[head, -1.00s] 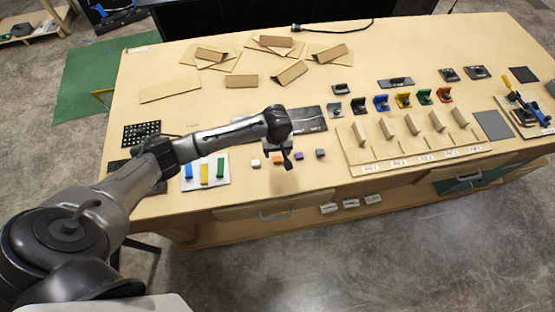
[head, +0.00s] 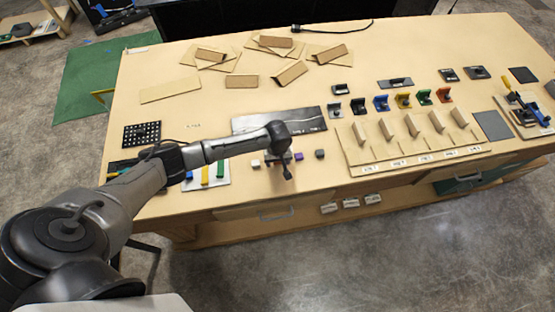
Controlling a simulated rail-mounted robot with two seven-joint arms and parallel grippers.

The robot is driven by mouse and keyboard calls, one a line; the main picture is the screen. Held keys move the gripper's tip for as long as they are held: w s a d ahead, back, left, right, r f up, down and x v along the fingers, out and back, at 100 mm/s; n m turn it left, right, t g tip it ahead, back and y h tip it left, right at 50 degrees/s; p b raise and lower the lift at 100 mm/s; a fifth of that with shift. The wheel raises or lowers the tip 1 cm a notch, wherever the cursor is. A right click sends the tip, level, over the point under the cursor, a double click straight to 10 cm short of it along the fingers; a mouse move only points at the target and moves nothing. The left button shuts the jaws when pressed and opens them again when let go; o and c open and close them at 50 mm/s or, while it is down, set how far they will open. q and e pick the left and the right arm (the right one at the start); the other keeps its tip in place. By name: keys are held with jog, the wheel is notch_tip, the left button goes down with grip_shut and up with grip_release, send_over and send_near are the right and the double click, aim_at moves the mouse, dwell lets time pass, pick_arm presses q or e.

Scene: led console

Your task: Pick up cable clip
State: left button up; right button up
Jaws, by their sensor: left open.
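My left gripper (head: 288,175) hangs near the table's front edge, in front of a row of small blocks. It is open, seen small and nearly from above; I see nothing in it. My wrist covers most of the spot between white and purple. Several coloured hook-shaped pieces stand farther right, among them a blue one (head: 381,102) and a red one (head: 444,94). I cannot tell which piece is the cable clip. My right gripper is not in view.
A slotted wooden rack (head: 350,158) stands right of the blocks. A white tray (head: 192,185) with coloured bars lies under my forearm. A dark printed panel (head: 300,119) lies behind my wrist. Cardboard pieces (head: 291,73) lie at the back. The table's front centre-left is partly bare.

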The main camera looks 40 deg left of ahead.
pick_arm(q)
jog(key=shift+c, duration=0.4)
jog(key=c, duration=0.9)
